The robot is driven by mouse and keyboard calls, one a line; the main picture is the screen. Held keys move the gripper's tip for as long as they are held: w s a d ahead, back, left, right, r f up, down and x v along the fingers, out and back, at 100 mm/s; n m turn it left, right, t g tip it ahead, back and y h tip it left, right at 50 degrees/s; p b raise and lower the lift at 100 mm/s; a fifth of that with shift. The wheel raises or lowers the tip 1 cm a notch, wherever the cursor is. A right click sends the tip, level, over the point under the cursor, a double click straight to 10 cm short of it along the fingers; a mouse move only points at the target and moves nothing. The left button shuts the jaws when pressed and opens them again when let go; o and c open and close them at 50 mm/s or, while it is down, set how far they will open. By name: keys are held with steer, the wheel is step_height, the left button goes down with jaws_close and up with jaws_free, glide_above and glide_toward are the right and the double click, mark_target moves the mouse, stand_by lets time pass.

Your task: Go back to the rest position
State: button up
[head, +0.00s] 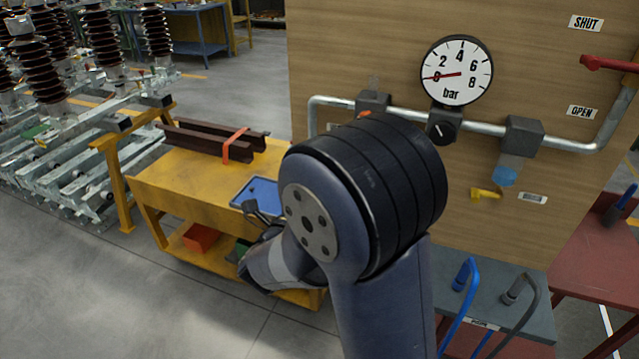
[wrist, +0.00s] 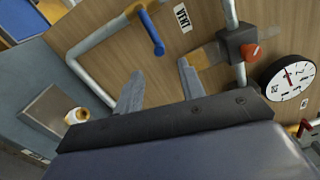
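My gripper (wrist: 160,72) shows in the wrist view with its two grey fingers spread apart. Only the wooden panel (wrist: 205,20) shows between them, so it is open and empty. A blue lever (wrist: 151,34) on the panel lies beyond the gap between the fingertips. In the head view my own arm fills the middle, in front of the panel (head: 340,50) and the yellow cart (head: 190,185). I cannot make out the gripper's fingers clearly there.
The panel carries a pressure gauge (head: 457,71) with its needle near 0, a pipe (head: 480,126), a red lever (head: 610,64) and a yellow handle (head: 486,194). The cart holds brown beams (head: 212,138) and a blue tray (head: 262,190). Open floor (head: 100,290) lies front left.

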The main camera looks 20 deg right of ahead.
steer(key=shift+s+a, duration=0.35)
steer(key=shift+s, duration=0.1)
steer(key=p+x, duration=0.2)
steer(key=x, duration=0.9)
steer(key=shift+f+b, duration=0.2)
steer(key=shift+b, duration=0.1)
steer(key=shift+s+r, duration=0.1)
